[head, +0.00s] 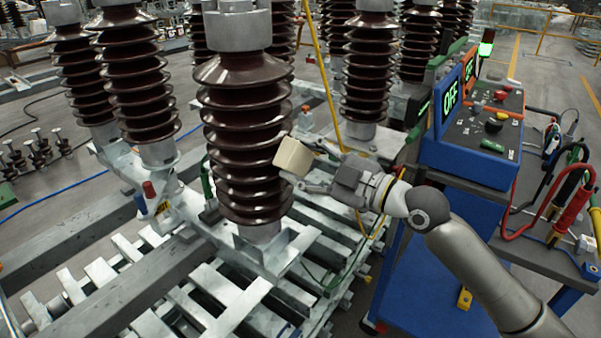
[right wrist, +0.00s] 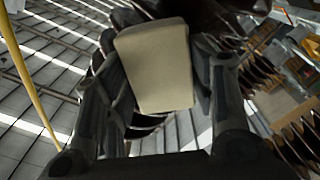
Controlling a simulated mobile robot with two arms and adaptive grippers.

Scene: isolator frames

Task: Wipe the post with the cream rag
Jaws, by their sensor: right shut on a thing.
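The cream rag (head: 294,156) is a folded, block-like pad at the right side of the nearest brown ribbed post (head: 245,130). My right gripper (head: 305,170) is shut on the rag, reaching in from the right. In the right wrist view the rag (right wrist: 158,65) sits between the two dark fingers (right wrist: 155,85), with the dark post's discs (right wrist: 140,125) behind it. The rag overlaps the post's edge in the head view; I cannot tell if it touches. The post stands upright on a grey metal base. My left gripper is not in view.
More ribbed posts (head: 132,85) stand behind and to the left. A blue cart (head: 420,275) with a control box (head: 475,130) and cables stands at the right, close to my arm. A yellow pole (head: 322,75) rises behind the rag. Grey slatted framing (head: 230,300) lies below.

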